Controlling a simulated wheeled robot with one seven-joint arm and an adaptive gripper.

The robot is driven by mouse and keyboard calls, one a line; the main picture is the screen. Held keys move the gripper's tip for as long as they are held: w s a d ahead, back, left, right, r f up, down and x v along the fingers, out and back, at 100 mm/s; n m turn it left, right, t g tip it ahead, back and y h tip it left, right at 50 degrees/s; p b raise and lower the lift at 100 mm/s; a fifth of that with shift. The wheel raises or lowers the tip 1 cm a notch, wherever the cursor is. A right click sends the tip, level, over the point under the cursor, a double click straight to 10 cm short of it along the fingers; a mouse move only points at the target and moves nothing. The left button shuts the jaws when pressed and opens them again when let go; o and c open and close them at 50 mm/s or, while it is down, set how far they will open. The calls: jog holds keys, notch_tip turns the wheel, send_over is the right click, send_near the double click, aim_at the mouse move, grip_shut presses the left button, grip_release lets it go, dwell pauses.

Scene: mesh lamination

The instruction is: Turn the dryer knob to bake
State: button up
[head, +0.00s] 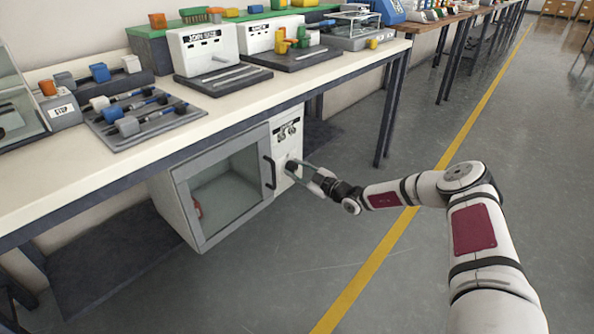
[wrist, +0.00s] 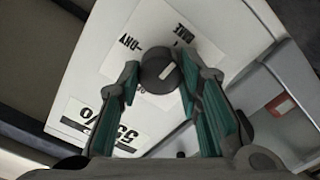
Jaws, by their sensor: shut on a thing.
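The dryer (head: 220,185) is a white and grey box under the bench with a glass door and a control panel on its right side. Its round dark knob (wrist: 160,73) has a pale pointer line and sits on the white panel, with printed labels around it. In the wrist view the line slants up to the right. My gripper (wrist: 160,76) is shut on the knob, one finger at each side. In the head view my gripper (head: 308,172) reaches the panel from the right and partly hides the knob.
The dryer's dark door handle (head: 269,172) is just left of my gripper. The bench top (head: 130,165) overhangs the dryer and carries tool trays and machines. Bench legs (head: 392,110) stand behind to the right. The grey floor right of the dryer is clear.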

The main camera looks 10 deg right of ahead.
jog(key=o, duration=1.1)
jog(key=shift+o, duration=0.2)
jog(key=shift+s, duration=0.1)
jog(key=v, duration=1.2)
jog(key=shift+a, duration=0.1)
